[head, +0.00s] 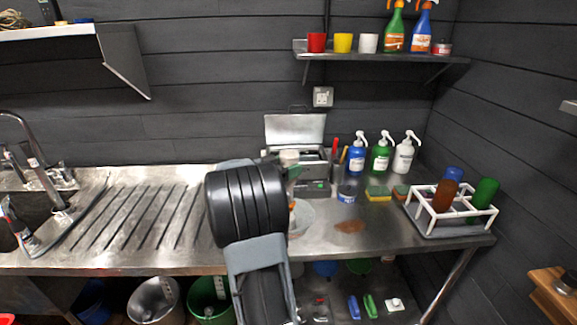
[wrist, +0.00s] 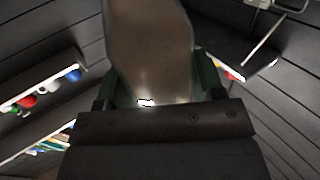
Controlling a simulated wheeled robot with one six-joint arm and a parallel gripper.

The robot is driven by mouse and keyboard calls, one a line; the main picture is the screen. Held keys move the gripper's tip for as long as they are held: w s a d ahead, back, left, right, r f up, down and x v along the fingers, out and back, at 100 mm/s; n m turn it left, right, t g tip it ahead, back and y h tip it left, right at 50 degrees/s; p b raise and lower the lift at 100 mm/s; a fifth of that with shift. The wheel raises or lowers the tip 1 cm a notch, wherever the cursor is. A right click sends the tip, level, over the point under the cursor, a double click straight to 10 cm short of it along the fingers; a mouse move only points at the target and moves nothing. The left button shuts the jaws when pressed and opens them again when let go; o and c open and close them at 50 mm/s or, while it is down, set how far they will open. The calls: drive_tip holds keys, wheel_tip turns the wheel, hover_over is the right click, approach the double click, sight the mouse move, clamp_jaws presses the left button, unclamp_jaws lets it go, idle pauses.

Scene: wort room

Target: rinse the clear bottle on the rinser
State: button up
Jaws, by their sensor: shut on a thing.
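My gripper (wrist: 157,88) is shut on the clear bottle (wrist: 150,45), with a dark green finger on each side of it in the wrist view. The bottle looks see-through and greyish-brown, and its far end runs out of the top of that view. In the head view my arm hides most of the gripper and bottle; a small pale part shows above the arm, in front of the steel box. A pale round dish (head: 303,216) on the counter, partly behind my arm, may be the rinser; I cannot tell for sure.
A steel box with a raised lid (head: 295,130) stands at the back of the counter (head: 385,235). Pump bottles (head: 380,155), sponges (head: 378,193) and a white crate (head: 450,212) with coloured bottles stand to the right. The ribbed drainer (head: 130,215) at left is clear.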

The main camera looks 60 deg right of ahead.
drive_tip(key=shift+f, duration=0.2)
drive_tip(key=shift+f+b, duration=0.6)
drive_tip(key=shift+f, duration=0.35)
drive_tip(key=shift+r, duration=0.25)
drive_tip(key=shift+r+p, duration=0.9)
drive_tip(key=shift+p, duration=0.2)
